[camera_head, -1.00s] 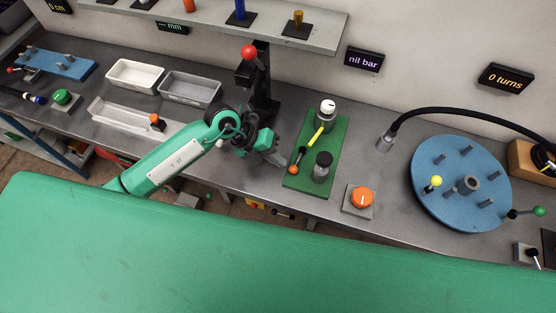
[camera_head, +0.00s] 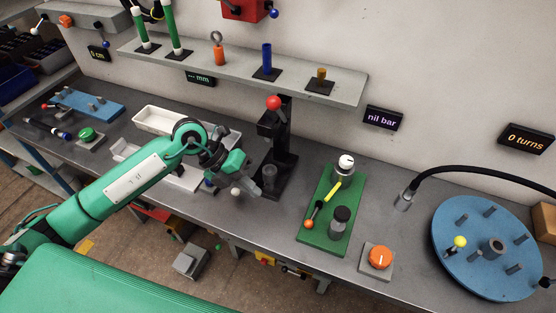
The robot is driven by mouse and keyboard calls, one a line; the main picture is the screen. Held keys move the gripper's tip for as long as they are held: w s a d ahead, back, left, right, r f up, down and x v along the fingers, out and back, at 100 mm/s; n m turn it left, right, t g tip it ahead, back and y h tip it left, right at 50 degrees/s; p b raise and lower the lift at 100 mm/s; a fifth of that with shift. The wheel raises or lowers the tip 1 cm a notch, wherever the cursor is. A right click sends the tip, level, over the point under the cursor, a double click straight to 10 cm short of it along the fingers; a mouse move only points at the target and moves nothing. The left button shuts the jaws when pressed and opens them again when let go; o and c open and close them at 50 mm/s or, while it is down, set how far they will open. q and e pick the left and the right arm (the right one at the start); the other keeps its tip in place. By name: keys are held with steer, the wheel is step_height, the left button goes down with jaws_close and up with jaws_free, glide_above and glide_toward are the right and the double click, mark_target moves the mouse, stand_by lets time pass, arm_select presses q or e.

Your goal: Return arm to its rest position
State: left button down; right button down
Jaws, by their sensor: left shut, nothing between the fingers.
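My left gripper (camera_head: 254,190) is at the end of the green left arm, which comes in from the left. It is shut and empty, above the bench in front of the black press (camera_head: 284,150) with the red ball. The arm hides parts of the white tray (camera_head: 160,121) and the trays behind it. My right gripper is not in view.
A green board (camera_head: 318,236) with a yellow-handled lever stands right of the gripper. An orange knob (camera_head: 380,257) and a blue round plate (camera_head: 470,270) with pegs are farther right. A shelf (camera_head: 340,90) with several parts runs above. The bench (camera_head: 250,222) front edge is below.

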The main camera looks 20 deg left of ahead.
arm_select(q)
steer(key=w+d+r+n+t+h, duration=0.1)
steer(key=d+r+n+t+h, duration=0.8)
steer(key=r, duration=0.5)
steer(key=w+a+n+t+y, duration=0.3)
steer(key=a+n+t+y, duration=0.55)
steer(key=n+t, duration=0.35)
steer(key=s+a+f+n+g+y, duration=0.35)
steer(key=f+n+y, duration=0.2)
steer(key=f, duration=0.25)
steer(key=s+a+f+n+g+y, duration=0.35)
steer(key=f+n+g+y, duration=0.2)
steer(key=f, duration=0.25)
steer(key=s+d+f+n+g+h, duration=0.1)
steer(key=s+f+g, duration=0.35)
steer(key=s, duration=0.35)
steer(key=s+d+f+n+g+h, duration=0.1)
steer(key=s+f+g+h, duration=0.1)
steer(key=s+f+g, duration=0.35)
step_height(320, 180, down, 29)
steer(key=s, duration=0.3)
steer(key=s+a+f+g, duration=0.1)
steer(key=s+a+f, duration=0.2)
steer(key=s+f, duration=1.6)
steer(key=shift+s+a+f+y, duration=0.15)
steer(key=shift+f+y, duration=0.2)
steer(key=shift+f, duration=0.55)
